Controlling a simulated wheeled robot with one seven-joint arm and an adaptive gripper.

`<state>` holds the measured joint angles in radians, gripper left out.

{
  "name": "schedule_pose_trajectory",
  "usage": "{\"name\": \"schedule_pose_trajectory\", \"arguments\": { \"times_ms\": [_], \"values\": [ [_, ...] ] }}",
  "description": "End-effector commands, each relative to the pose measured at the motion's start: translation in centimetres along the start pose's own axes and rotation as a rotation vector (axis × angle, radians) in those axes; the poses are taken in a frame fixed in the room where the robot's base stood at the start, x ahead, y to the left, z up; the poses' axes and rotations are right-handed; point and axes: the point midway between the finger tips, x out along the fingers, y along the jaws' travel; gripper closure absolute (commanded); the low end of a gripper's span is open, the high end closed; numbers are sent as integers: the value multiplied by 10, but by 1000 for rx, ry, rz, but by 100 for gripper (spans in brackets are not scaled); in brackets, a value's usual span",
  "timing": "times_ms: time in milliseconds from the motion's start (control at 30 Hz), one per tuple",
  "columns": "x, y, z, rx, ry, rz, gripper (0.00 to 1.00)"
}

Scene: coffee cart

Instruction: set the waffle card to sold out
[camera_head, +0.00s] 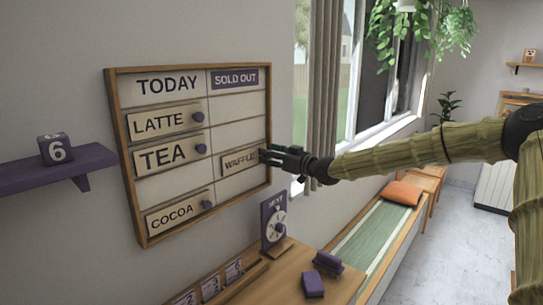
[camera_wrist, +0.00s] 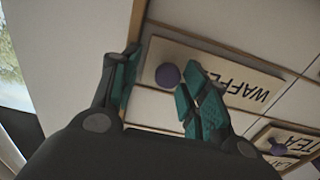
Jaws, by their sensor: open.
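The menu board (camera_head: 160,190) hangs on the wall with a TODAY column on the left and a SOLD OUT column on the right. The waffle card (camera_head: 238,161) sits in the SOLD OUT column, in the third row, slightly tilted. Its purple knob is hidden by my gripper in the head view, but the card (camera_wrist: 240,85) and its knob (camera_wrist: 168,76) show in the wrist view. My gripper (camera_head: 266,156) is at the card's right end. In the wrist view my gripper (camera_wrist: 157,90) is open, with its green-padded fingers on either side near the knob.
Latte (camera_head: 160,122), tea (camera_head: 163,155) and cocoa (camera_head: 173,217) cards sit in the TODAY column. Below are a counter (camera_head: 275,285) and a NEXT dial sign (camera_head: 274,222). A curtain (camera_head: 318,90) hangs right of the board.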

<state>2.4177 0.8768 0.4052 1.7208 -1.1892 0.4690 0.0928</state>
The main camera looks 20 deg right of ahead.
Motion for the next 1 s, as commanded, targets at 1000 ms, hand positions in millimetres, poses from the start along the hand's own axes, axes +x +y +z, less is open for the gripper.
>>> {"name": "schedule_pose_trajectory", "arguments": {
  "times_ms": [1000],
  "values": [
    [-105, 3, 0, 2, 2, 2, 55]
  ]
}}
